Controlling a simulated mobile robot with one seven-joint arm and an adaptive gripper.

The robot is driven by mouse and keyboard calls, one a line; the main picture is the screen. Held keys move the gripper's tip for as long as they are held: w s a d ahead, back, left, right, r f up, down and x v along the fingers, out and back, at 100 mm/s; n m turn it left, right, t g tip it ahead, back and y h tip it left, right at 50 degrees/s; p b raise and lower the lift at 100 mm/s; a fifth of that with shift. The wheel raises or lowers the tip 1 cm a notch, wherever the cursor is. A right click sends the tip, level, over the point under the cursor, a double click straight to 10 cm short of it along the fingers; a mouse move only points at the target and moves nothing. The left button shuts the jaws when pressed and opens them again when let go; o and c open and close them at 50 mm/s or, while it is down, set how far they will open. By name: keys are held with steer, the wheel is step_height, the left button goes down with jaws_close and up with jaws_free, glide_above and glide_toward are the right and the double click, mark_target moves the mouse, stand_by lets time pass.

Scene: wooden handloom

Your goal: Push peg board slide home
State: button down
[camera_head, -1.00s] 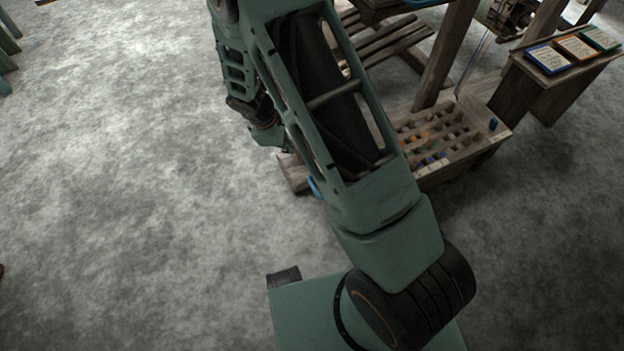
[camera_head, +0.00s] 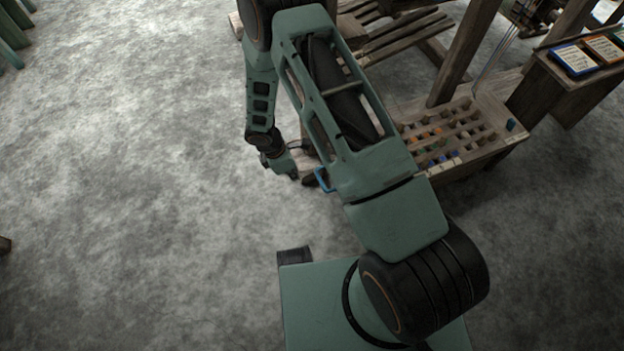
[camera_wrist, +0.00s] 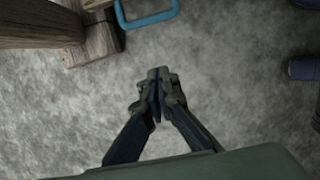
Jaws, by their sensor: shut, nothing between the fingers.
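The wooden peg board (camera_head: 492,149) stands low on the right at the loom's foot, with rows of coloured pegs; my arm hides its left part. A blue handle (camera_head: 323,180) shows left of the board, beside my arm. The handle also shows at the top of the wrist view (camera_wrist: 150,17), next to a wooden end. My gripper (camera_head: 293,176) is low, just left of the handle and apart from it. In the wrist view my gripper (camera_wrist: 157,74) is shut and empty over bare floor. Whether the handle belongs to the board's slide is hidden.
Loom posts and a slatted wooden part (camera_head: 405,35) stand behind the board. A wooden stand (camera_head: 548,92) with framed cards is at the right. A wooden beam (camera_wrist: 40,27) fills the wrist view's upper left.

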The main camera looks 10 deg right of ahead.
steer(key=w+d+f+b, duration=0.1)
steer(key=d+f+b, duration=0.2)
steer(key=d+f, duration=0.3)
steer(key=shift+w+f+b, duration=0.35)
steer(key=shift+f+b, duration=0.05)
steer(key=shift+f, duration=1)
steer(key=shift+d, duration=0.1)
steer(key=shift+d, duration=0.1)
steer(key=w+d, duration=0.1)
steer(key=d, duration=0.5)
steer(key=shift+d, duration=0.25)
steer(key=shift+b, duration=0.3)
